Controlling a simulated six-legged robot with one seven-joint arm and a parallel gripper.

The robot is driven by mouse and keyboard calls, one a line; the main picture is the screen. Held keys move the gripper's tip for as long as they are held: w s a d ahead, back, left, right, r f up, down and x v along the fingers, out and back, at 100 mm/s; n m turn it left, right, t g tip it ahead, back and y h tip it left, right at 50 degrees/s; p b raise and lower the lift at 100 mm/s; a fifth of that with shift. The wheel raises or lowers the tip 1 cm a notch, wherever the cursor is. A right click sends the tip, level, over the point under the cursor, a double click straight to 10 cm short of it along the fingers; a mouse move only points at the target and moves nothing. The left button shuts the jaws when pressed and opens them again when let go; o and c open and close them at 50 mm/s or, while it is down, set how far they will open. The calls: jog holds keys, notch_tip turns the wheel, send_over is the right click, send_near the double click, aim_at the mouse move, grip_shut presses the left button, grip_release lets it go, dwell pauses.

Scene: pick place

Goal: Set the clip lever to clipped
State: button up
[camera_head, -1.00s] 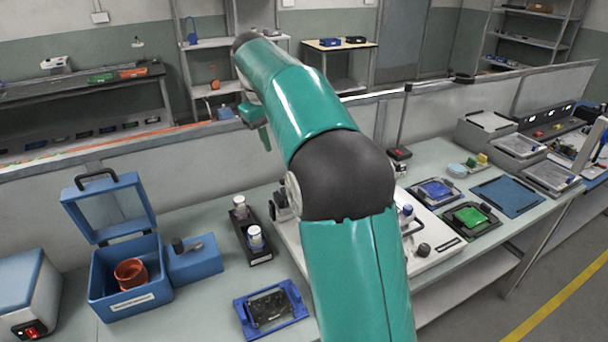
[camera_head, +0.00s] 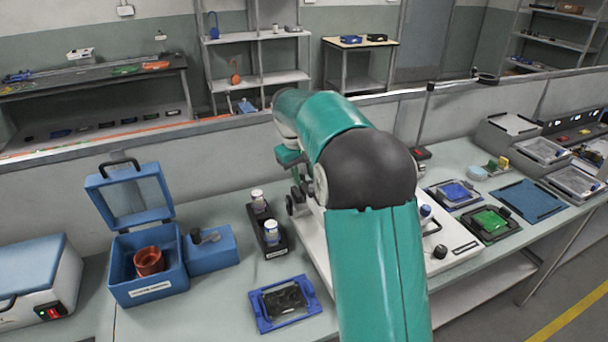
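A white instrument base (camera_head: 450,246) stands on the bench, with dark knobs (camera_head: 293,205) at its left side and a black knob (camera_head: 440,251) and a blue-capped part (camera_head: 425,211) at its right. My teal arm covers its middle. I cannot make out a clip lever; it may be hidden behind my arm. The teal end of my arm (camera_head: 290,158) shows at the left of my forearm, just above and behind the dark knobs. My fingers are too small and too covered to tell their opening or any contact.
On the left are an open blue box (camera_head: 148,282) holding a brown-red cup (camera_head: 149,261), a black rack (camera_head: 268,232) with white bottles, and a blue-framed tray (camera_head: 284,303). Blue (camera_head: 453,193) and green (camera_head: 489,220) items lie in trays on the right. A low partition (camera_head: 230,168) runs behind.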

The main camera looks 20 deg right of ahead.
jog(key=shift+w+d+f, duration=0.1)
jog(key=shift+f, duration=0.2)
jog(key=shift+c, duration=0.2)
grip_shut()
jog(key=shift+d+r+m, duration=0.1)
jog(key=shift+d+m, duration=0.15)
jog(key=shift+m, duration=1.05)
jog(key=shift+o, duration=0.2)
grip_release()
